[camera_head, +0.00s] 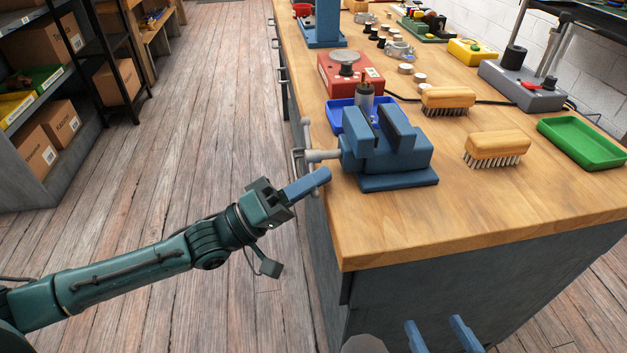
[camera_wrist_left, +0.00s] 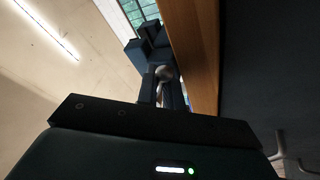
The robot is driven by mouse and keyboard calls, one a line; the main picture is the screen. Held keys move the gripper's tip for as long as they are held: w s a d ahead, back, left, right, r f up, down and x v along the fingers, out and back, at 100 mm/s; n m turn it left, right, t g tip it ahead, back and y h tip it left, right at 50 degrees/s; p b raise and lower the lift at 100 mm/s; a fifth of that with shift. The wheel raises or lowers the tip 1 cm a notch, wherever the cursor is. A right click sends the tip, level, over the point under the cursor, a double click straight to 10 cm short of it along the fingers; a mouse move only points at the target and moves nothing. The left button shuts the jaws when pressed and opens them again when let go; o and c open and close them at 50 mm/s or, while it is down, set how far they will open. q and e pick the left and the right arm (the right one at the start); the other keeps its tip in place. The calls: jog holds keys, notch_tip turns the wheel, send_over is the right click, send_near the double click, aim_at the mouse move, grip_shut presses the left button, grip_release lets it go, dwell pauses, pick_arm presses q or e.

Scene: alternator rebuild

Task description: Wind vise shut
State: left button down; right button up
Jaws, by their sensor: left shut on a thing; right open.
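The blue vise (camera_head: 412,160) stands on the bench's near left corner. Its two upright jaws are apart, with a visible gap between them. Its grey screw and handle (camera_head: 298,158) stick out to the left past the bench edge. My left gripper (camera_head: 322,177) has its blue fingers shut at the handle's lower end. In the left wrist view, a round handle end (camera_wrist_left: 165,73) shows between the fingers, with the vise (camera_wrist_left: 150,45) behind. My right gripper (camera_head: 440,328) is at the bottom edge, its two blue fingers spread and empty.
A blue tray (camera_head: 336,118) with a grey and copper part (camera_head: 364,98) is behind the vise. Two wooden brushes (camera_head: 497,145) (camera_head: 447,97) and a green tray (camera_head: 580,143) lie to the right. The bench front (camera_head: 480,215) is clear.

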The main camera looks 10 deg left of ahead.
pick_arm(q)
jog(key=c, duration=1.6)
grip_release()
jog(key=shift+o, duration=0.2)
jog(key=shift+f, duration=0.1)
